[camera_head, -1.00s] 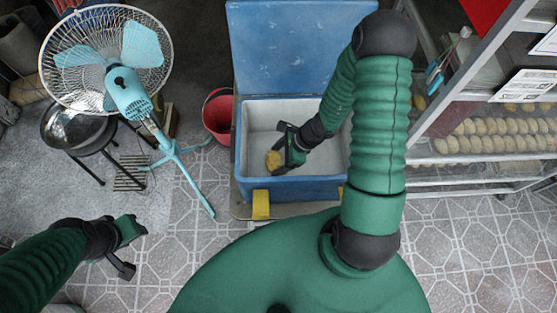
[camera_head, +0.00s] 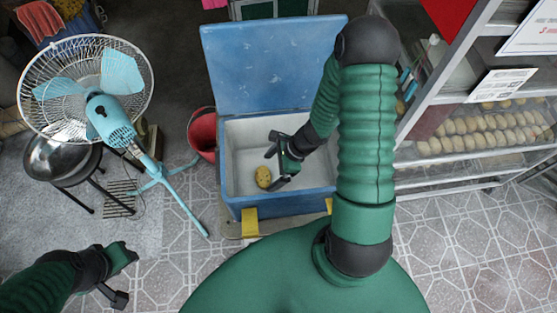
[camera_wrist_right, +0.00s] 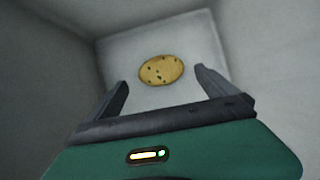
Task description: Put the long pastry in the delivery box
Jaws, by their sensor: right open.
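The long pastry (camera_head: 263,177), oval and golden brown with dark green specks, is inside the blue delivery box (camera_head: 279,206). In the right wrist view the pastry (camera_wrist_right: 161,70) lies on the pale box floor, beyond and between the two fingers. My right gripper (camera_head: 277,167) reaches into the open box and is just right of the pastry; it also shows open and empty in the right wrist view (camera_wrist_right: 160,92). My left gripper (camera_head: 125,275) is at the lower left, away from the box, with its fingers spread and nothing between them.
The blue lid (camera_head: 270,65) stands open at the back of the box. A red bucket (camera_head: 203,133) and a pale blue fan (camera_head: 105,110) stand to the left. A glass-fronted rack with rows of pastries (camera_head: 478,130) is on the right. The tiled floor in front is clear.

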